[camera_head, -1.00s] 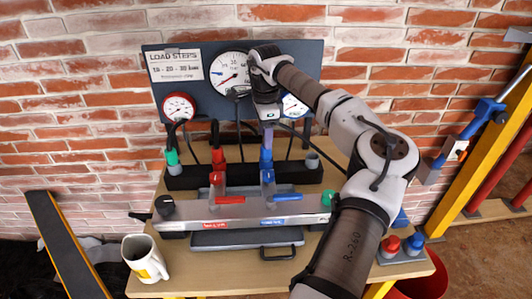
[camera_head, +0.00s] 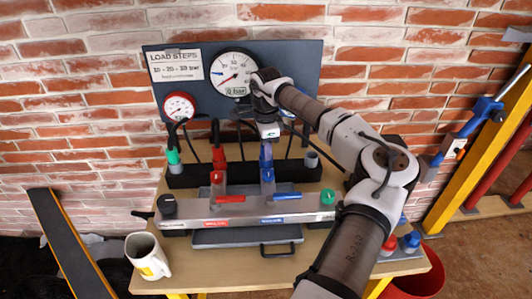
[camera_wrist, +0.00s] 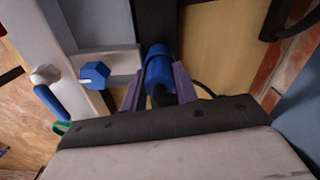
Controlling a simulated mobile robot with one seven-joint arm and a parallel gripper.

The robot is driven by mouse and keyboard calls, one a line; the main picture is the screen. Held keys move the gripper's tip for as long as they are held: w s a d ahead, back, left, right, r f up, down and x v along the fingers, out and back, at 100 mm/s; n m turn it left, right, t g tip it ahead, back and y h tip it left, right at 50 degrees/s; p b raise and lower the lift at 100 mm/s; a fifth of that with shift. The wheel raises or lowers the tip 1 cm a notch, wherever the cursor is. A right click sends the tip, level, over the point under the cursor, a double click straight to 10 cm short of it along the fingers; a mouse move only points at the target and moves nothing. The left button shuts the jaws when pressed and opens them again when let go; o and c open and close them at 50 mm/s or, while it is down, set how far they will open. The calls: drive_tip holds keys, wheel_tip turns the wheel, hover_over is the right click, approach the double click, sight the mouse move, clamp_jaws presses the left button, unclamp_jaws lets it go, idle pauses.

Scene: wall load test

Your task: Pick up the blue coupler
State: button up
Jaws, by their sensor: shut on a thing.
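The blue coupler (camera_head: 266,168) stands at the black block on the bench, behind the blue-handled valve, with the gripper over it. In the wrist view the blue coupler (camera_wrist: 158,66) shows as a blue cylinder with a black hose end on the near side. My gripper (camera_head: 267,147) is low over the coupler in the head view. In the wrist view my gripper's (camera_wrist: 158,88) two purple fingers are closed on either side of the coupler. The fingers hide part of its sides.
A red coupler (camera_head: 218,160) stands to the left. The grey manifold (camera_head: 245,211) carries red and blue valve levers in front. Black hoses rise behind, near the gauge panel (camera_head: 205,100). A mug (camera_head: 146,256) stands at the front left. Loose caps sit at the front right.

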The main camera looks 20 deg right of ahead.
drive_tip(key=shift+r, duration=0.15)
wheel_tip(320, 180, up, 20)
drive_tip(key=shift+f+b, duration=0.1)
drive_tip(key=shift+b, duration=1.1)
drive_tip(key=shift+f+b, duration=1.15)
drive_tip(key=shift+f, duration=2.7)
drive_tip(key=shift+s+d+p, duration=0.45)
drive_tip(key=shift+d+p, duration=0.5)
drive_tip(key=shift+d, duration=0.65)
drive_tip(key=shift+s+d+p, duration=0.45)
drive_tip(key=shift+d+p, duration=0.5)
drive_tip(key=shift+d, duration=0.65)
drive_tip(key=shift+s+d+p, duration=0.45)
drive_tip(key=shift+d+p, duration=0.5)
drive_tip(key=shift+d, duration=0.65)
